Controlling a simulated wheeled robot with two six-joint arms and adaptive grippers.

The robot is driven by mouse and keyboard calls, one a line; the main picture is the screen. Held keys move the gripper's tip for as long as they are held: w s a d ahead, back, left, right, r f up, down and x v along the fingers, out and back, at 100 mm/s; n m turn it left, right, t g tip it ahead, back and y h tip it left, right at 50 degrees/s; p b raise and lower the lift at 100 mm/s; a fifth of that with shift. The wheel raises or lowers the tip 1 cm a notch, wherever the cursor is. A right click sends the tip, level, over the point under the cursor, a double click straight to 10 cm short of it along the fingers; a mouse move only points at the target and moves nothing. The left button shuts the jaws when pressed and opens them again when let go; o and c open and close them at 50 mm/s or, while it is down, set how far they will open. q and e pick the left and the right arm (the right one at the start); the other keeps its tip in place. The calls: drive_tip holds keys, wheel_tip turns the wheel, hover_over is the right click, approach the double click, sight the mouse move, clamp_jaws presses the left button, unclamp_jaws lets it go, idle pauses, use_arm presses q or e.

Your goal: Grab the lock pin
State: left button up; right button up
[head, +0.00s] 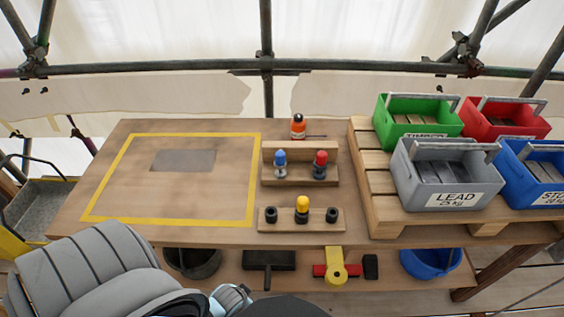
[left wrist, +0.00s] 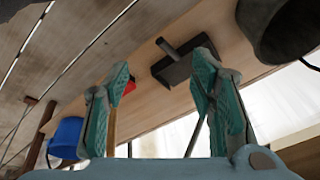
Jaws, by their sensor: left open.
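Small coloured-top pieces stand on the workbench in the head view; I cannot tell which is the lock pin. A blue-topped piece (head: 280,163) and a red-topped piece (head: 320,164) stand upright in the rear wooden holder (head: 299,180). A yellow-topped piece (head: 302,208) stands in the front wooden block (head: 275,221) between two black rings. My left gripper (left wrist: 162,68) is open and empty in the left wrist view, facing the lower shelf. In the head view my left arm is at bottom left and its fingers are hidden. My right gripper is out of view.
An orange-and-black bottle (head: 298,127) stands behind the holders. A yellow outline (head: 253,190) frames free bench at left, with a grey patch (head: 184,160). Labelled crates, including grey LEAD (head: 450,175), fill the pallet at right. Tools and buckets (head: 192,262) occupy the lower shelf.

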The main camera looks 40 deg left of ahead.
use_arm(q)
drive_tip(key=w+r+t+b, duration=0.1)
drive_tip(key=w+r+b, duration=0.1)
drive_tip(key=w+r, duration=0.25)
wheel_tip(320, 180, up, 29)
drive_tip(key=n+t+y+b, duration=0.2)
drive_tip(key=n+t+y, duration=0.25)
drive_tip(key=t, duration=0.45)
hover_over(279, 156)
drive_tip(key=s+d, duration=0.5)
drive_tip(key=s, duration=0.6)
drive_tip(key=shift+h, duration=0.45)
drive_tip(key=b+x, duration=0.1)
drive_tip(key=x, duration=0.3)
drive_tip(key=f+b+x, duration=0.1)
drive_tip(key=x, duration=0.4)
drive_tip(key=b+x, duration=0.1)
drive_tip(key=x, duration=0.3)
drive_tip(key=shift+s+a+f+b, duration=0.1)
drive_tip(key=shift+a+f+b, duration=0.2)
drive_tip(key=shift+b, duration=0.05)
clamp_jaws()
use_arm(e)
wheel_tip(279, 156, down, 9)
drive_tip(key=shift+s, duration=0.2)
use_arm(q)
drive_tip(key=shift+r, duration=0.15)
